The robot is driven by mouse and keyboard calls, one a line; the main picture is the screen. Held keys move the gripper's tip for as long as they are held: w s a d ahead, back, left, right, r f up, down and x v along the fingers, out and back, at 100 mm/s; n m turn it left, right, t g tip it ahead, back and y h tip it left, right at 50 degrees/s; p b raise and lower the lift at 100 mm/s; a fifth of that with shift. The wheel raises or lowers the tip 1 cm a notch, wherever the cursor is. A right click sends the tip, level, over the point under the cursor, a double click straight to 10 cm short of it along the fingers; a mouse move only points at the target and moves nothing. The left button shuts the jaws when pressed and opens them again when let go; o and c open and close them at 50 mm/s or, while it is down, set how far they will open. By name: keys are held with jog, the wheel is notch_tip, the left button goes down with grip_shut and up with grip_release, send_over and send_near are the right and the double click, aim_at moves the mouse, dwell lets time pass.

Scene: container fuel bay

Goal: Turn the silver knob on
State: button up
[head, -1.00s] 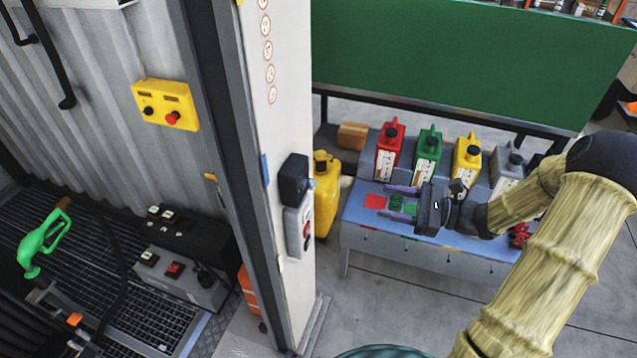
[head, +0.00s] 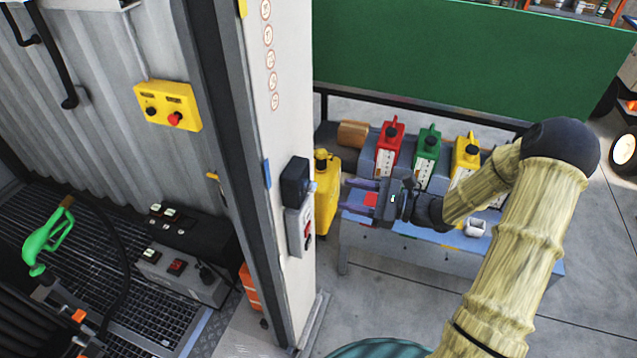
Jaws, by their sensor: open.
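A small silvery knob (head: 313,187) appears to stick out from the right side of the dark box (head: 294,182) on the pale post. It is too small to tell its position. Below it is a grey switch box (head: 300,232) with a red button. My gripper (head: 347,195) is right of the post, its purple fingers pointing left toward the boxes. The fingers are apart with nothing between them, and a gap shows between their tips and the knob.
The bench (head: 430,256) holds red (head: 389,148), green (head: 427,155) and yellow (head: 465,160) cans, with a white cup (head: 476,227) near its front. A yellow canister (head: 326,180) stands close behind the post. A yellow control box (head: 167,105) hangs on the left wall. Floor in front is clear.

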aim_at(315, 187)
jog(key=p+x, duration=0.2)
jog(key=x, duration=0.6)
jog(key=shift+a+f, duration=0.1)
jog(key=shift+a, duration=0.1)
jog(key=c, duration=1)
